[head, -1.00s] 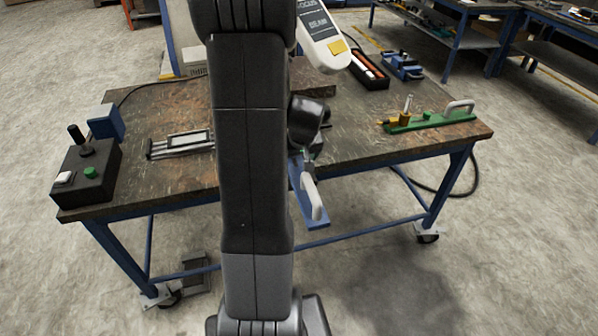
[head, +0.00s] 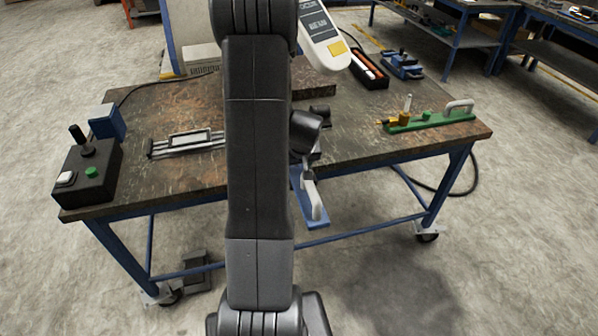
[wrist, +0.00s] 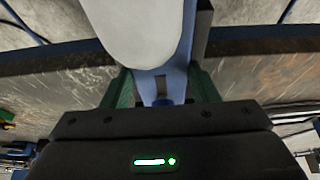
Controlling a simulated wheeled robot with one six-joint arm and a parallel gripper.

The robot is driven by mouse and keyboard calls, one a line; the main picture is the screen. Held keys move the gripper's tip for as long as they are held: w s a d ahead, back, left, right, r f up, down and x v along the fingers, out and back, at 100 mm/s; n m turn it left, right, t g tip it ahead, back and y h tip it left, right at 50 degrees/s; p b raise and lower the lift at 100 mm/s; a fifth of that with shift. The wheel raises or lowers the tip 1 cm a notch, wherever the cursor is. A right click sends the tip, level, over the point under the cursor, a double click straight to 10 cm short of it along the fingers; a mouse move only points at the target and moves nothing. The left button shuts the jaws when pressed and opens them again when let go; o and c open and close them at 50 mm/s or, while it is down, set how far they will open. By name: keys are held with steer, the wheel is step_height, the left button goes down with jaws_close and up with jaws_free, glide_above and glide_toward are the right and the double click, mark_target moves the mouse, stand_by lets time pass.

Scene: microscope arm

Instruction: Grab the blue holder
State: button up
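The blue holder (head: 298,179) is a flat blue bar with a white handle (head: 311,196). In the head view it reaches out past the table's front edge, with its near end over the floor. My gripper (head: 306,155) is at its far end, above the front of the table. In the wrist view the blue bar (wrist: 160,82) runs between my green fingertips (wrist: 160,80), which sit close against both sides and look shut on it. The white handle also fills the top of the wrist view (wrist: 135,25). My arm hides part of the table in the head view.
A green holder (head: 430,121) with a white handle lies at the table's right. A black control box (head: 88,172) stands at the left, beside a metal slide frame (head: 185,142). A dark tray (head: 368,72) and another blue item (head: 402,65) are at the back right.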

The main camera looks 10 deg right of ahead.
steer(key=c, duration=0.7)
steer(key=shift+c, duration=0.9)
steer(key=shift+w+r, duration=0.1)
steer(key=shift+r, duration=0.1)
